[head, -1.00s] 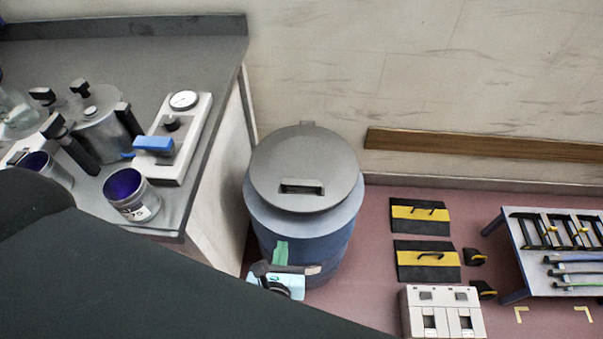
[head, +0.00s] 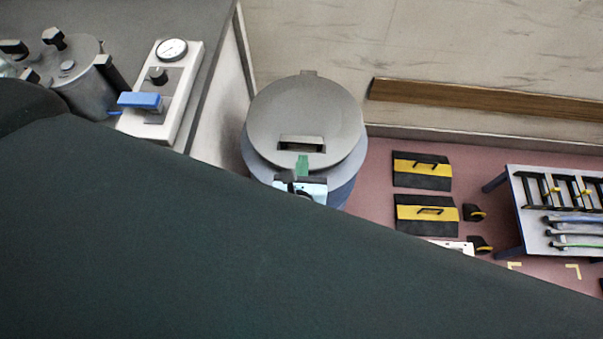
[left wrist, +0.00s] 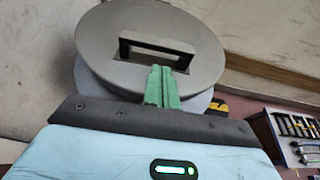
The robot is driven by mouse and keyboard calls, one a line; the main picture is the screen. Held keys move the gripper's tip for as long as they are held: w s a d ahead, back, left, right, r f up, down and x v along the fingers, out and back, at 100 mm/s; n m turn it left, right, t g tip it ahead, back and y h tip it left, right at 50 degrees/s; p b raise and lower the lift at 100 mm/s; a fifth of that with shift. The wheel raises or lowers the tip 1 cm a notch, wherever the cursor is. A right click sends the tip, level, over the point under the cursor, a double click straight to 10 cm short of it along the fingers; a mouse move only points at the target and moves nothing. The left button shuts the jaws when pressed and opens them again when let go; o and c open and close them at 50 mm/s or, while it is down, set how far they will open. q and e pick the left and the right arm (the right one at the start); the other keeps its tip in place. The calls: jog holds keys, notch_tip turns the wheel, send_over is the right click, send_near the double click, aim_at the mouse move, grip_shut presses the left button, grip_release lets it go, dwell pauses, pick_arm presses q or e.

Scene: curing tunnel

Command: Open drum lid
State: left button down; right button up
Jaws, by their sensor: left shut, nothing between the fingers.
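The drum (head: 340,190) is blue-grey and stands on the floor beside the bench. My left gripper (head: 302,163) has green fingers, shut and empty, with the tips at the front of the slot. In the left wrist view the gripper (left wrist: 161,82) points at the lid (left wrist: 110,40), its tips just at the slot's near edge; I cannot tell whether they touch. My arm hides the drum's lower front. My right gripper is not in view.
A grey bench (head: 225,40) on the left carries a gauge box (head: 185,75) and a metal pot (head: 85,85). Black-yellow floor plates (head: 425,213) and a tool table (head: 525,235) are on the right. A wooden rail (head: 480,95) runs along the wall.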

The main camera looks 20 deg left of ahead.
pick_arm(q)
jog(key=shift+x, duration=1.8)
jog(key=shift+w+r, duration=0.1)
